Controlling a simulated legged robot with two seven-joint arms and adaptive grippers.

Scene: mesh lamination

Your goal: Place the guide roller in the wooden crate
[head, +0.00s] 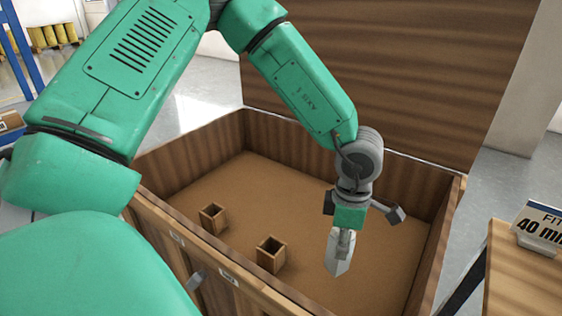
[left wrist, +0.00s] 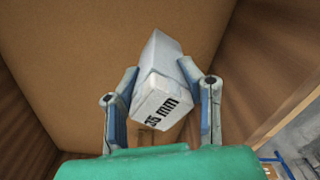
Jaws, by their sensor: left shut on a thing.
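The wooden crate (head: 440,235) stands open, its lid (head: 390,70) raised at the back. My left gripper (head: 343,238) is over the right part of the crate interior, pointing down. It is shut on a white box-shaped piece (head: 337,262), which hangs tilted inside the crate's outline. In the left wrist view the white piece (left wrist: 158,85) sits between both fingers, with "35 mm" printed on its end. Its shape does not show whether it is the guide roller. I cannot tell its exact height above the floor. My right gripper is out of view.
Two small square open-topped wooden holders stand on the crate floor, one at left (head: 213,218) and one nearer (head: 271,254). The floor (head: 290,195) between and behind them is clear.

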